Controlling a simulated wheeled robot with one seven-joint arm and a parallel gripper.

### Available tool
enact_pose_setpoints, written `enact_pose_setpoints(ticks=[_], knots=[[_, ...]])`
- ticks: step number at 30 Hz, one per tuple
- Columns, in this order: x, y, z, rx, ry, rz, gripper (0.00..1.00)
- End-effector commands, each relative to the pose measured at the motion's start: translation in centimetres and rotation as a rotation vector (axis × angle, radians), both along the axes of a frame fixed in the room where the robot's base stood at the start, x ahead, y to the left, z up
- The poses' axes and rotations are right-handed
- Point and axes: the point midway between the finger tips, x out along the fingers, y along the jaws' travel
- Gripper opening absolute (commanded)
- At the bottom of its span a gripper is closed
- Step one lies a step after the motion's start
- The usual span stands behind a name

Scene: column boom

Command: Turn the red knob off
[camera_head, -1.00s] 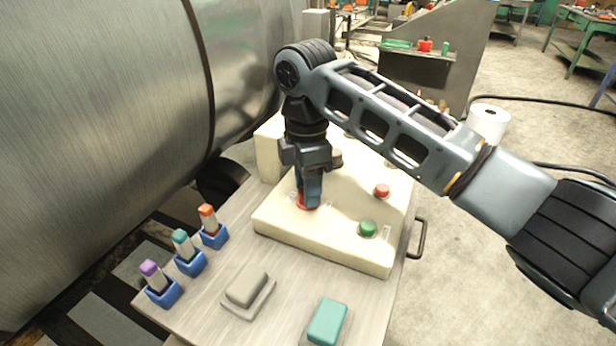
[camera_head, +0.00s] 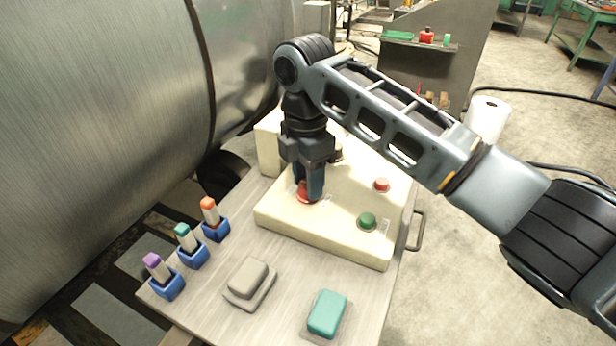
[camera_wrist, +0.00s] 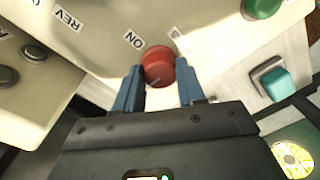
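The red knob (camera_wrist: 158,66) is on the cream control panel (camera_head: 330,232). In the wrist view it sits between the two blue fingers of my gripper (camera_wrist: 158,82), which press close to both its sides. A label reading "ON" (camera_wrist: 133,39) is up and left of the knob. I cannot read the knob's pointer direction.
A red button (camera_head: 382,185) and a green button (camera_head: 367,221) are to the right on the panel. A grey block (camera_head: 247,279), a teal block (camera_head: 327,313) and blue holders (camera_head: 193,256) are in front. A large metal cylinder (camera_head: 100,110) stands close on the left.

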Motion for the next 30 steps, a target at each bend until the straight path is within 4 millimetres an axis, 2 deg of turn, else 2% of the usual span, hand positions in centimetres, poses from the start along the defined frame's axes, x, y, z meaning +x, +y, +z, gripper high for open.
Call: enact_pose_setpoints(ticks=[1,7,16,20,30], knots=[[-0.1,0.0,0.0,-0.001,0.001,0.001,0.44],[0.0,0.0,0.0,0.000,0.000,0.000,0.64],[0.0,0.0,0.3,0.000,-0.001,-0.001,0.64],[0.1,0.1,1.7,0.000,-0.002,0.000,0.64],[0.2,0.2,6.8,0.000,-0.002,0.000,0.64]])
